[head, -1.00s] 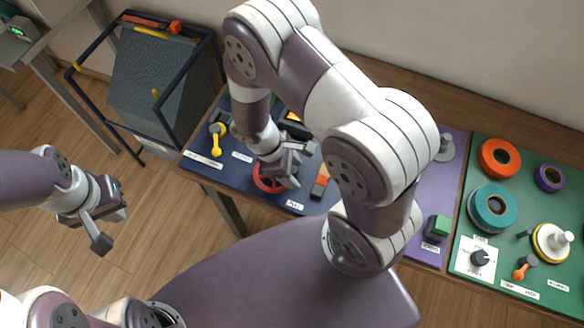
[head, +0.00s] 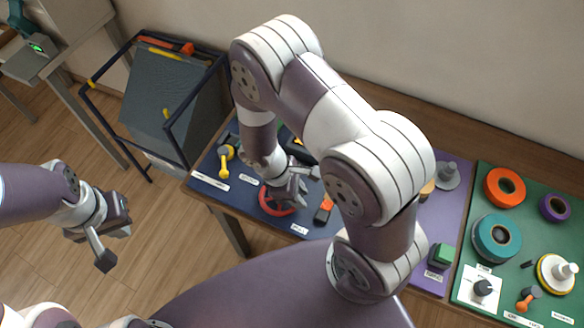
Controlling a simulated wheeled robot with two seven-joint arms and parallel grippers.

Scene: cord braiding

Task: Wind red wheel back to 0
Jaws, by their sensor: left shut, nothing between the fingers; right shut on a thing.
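The red wheel (head: 268,206) lies on the dark blue section of the bench, left of centre. My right gripper (head: 293,198) reaches down over the wheel's right side and is shut on a part of it. The gripper and wrist hide much of the wheel's middle and right side, and no 0 mark can be read. My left gripper (head: 109,248) is shut and empty, over the floor at the left, away from the bench.
A yellow-handled lever (head: 224,160) stands left of the wheel, and an orange-red part (head: 323,209) lies close to its right. The green section (head: 463,264) holds spools and knobs. A grey bin (head: 165,100) in a dark frame stands at the back left.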

